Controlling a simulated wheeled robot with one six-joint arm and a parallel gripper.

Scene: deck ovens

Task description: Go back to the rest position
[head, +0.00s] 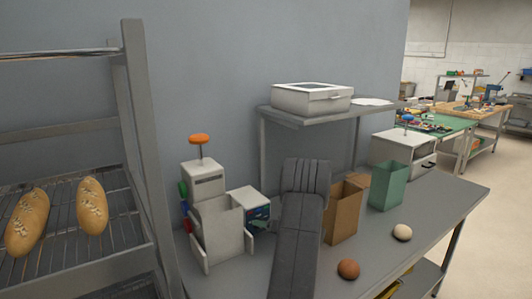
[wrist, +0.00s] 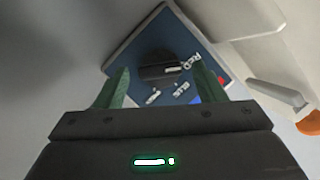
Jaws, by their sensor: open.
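My gripper (wrist: 160,82) is open in the wrist view, with its two green fingers apart. Beyond the fingers is a blue panel (wrist: 143,38) with white lettering and a dark rounded part (wrist: 160,68) on it. The dark part shows between the fingertips; I cannot tell whether they touch it. In the head view my dark grey arm rises in front of the table, and my gripper is hidden there.
A white machine (head: 213,228) with an orange knob (head: 199,139) stands left of my arm. A brown box (head: 343,212), a green box (head: 390,185) and two round pieces (head: 348,269) (head: 402,232) are on the grey table (head: 440,205). A rack (head: 140,120) holds two loaves (head: 27,222) (head: 92,206).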

